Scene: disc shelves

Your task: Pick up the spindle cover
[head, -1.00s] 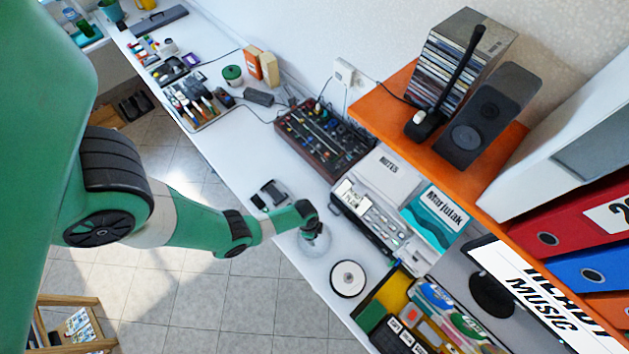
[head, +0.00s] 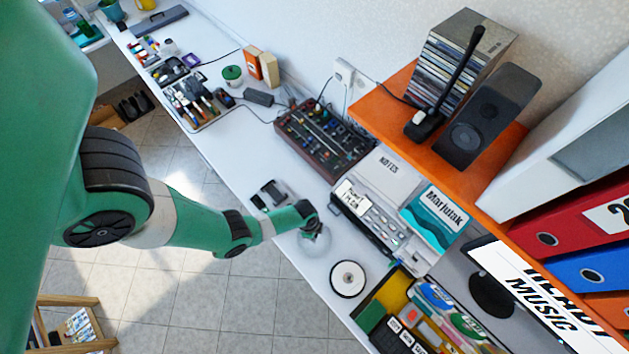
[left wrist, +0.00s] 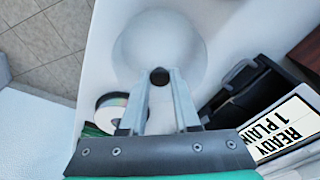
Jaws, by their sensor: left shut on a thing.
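The spindle cover (head: 316,245) is a clear, pale dome just below my left gripper (head: 311,224) at the front edge of the white desk. In the left wrist view the cover (left wrist: 158,38) shows large at the top, with a dark round knob between my fingertips (left wrist: 160,78). My left gripper is shut on the cover. I cannot tell whether the cover touches the desk. A disc spindle (head: 347,267) with a white top disc stands uncovered to its lower right. It also shows in the left wrist view (left wrist: 110,101), left of the fingers. My right gripper is not in view.
A grey device with buttons (head: 372,223) and small dark items (head: 268,194) lie near the cover. A mixer (head: 325,141) stands behind. A yellow-and-green disc box (head: 380,308) lies at the lower right.

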